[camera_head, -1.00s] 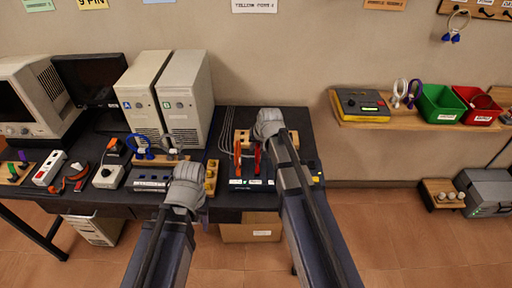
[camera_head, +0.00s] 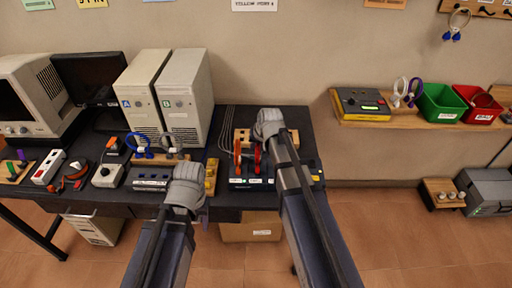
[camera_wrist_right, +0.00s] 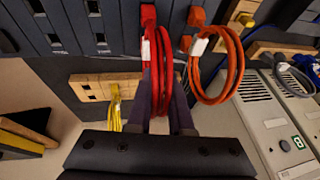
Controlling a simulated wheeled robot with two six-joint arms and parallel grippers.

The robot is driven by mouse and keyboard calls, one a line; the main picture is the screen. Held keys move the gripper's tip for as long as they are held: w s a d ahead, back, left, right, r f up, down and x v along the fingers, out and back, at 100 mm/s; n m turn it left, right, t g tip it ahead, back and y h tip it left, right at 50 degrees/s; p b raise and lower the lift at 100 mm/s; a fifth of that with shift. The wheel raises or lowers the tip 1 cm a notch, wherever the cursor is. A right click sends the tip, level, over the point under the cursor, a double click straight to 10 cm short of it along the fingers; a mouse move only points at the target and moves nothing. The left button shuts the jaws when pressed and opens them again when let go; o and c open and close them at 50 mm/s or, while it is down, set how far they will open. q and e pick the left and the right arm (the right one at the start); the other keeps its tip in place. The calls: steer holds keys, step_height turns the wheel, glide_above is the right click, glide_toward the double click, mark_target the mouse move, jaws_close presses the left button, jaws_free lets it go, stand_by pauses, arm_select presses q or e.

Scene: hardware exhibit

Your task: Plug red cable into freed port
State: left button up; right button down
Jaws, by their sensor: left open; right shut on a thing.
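The red cable (camera_wrist_right: 166,62) is a looped cord with a white tag, seen large in the right wrist view; it also shows in the head view (camera_head: 258,160). My right gripper (camera_wrist_right: 160,103) is shut on the red cable. The red plug (camera_wrist_right: 148,14) is at the front of a dark port unit (camera_wrist_right: 110,22); whether it is seated cannot be told. An orange cable (camera_wrist_right: 232,68) hangs beside it, its plug at the unit, also in the head view (camera_head: 237,156). My left gripper (camera_head: 186,186) is over the table's front edge, left of the unit; its fingertips are hidden.
A wooden block (camera_wrist_right: 92,86) with a yellow cable (camera_wrist_right: 115,108) is beside the fingers. Computer towers A (camera_head: 140,95) and B (camera_head: 184,100) stand behind on the dark table. A blue cable (camera_head: 138,144) is left of my left gripper. A shelf with bins (camera_head: 440,104) is at right.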

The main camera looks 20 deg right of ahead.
steer(key=shift+f+b, duration=0.3)
steer(key=shift+b, duration=0.05)
stand_by(0.6)
steer(key=shift+c, duration=0.5)
jaws_free()
steer(key=shift+r, duration=0.1)
stand_by(0.5)
steer(key=shift+p+v, duration=3.5)
steer(key=shift+v, duration=0.2)
